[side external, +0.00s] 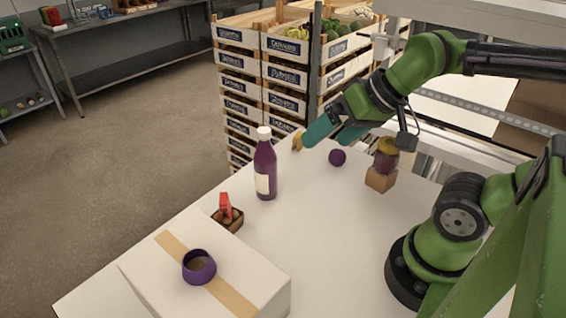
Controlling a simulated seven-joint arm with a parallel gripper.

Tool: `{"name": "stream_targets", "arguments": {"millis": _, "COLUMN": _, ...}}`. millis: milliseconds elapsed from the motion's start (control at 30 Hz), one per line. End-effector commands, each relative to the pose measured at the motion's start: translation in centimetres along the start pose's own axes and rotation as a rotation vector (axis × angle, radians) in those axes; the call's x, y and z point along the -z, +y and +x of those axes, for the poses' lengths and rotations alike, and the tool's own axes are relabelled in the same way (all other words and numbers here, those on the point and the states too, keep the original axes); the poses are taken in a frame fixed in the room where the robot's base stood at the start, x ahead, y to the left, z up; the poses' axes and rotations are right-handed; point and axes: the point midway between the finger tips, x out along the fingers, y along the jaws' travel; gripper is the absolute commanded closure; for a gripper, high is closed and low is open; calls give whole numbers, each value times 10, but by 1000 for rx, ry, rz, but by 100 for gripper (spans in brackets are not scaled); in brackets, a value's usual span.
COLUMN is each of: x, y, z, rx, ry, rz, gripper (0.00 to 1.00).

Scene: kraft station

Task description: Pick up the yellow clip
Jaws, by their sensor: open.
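The yellow clip (298,141) is a small yellow shape near the far edge of the white table, partly hidden behind the fingertips of my gripper. My gripper (328,134) has teal fingers and is open. It points down and to the left, with its fingertips close beside the clip in the picture. I cannot tell whether a finger touches the clip, and the gap between the fingers is hard to judge from this side.
A purple ball (337,157) and a jar on a wooden block (381,180) stand right of the clip. A purple bottle (265,170) stands upright to its left. Nearer are a small brown tray with a red clip (225,206) and a white box (150,268) bearing a purple ring (199,267).

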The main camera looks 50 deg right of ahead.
Motion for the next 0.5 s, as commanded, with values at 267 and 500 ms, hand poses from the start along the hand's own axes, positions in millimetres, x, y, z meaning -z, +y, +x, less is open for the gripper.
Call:
{"name": "stream_targets", "arguments": {"millis": 267, "x": 0, "y": 0, "z": 0, "rx": 0, "ry": 0, "rz": 0, "gripper": 28}}
{"name": "stream_targets", "arguments": {"millis": 500, "x": 0, "y": 8, "z": 10, "rx": -30, "ry": -36, "rz": 28, "gripper": 28}}
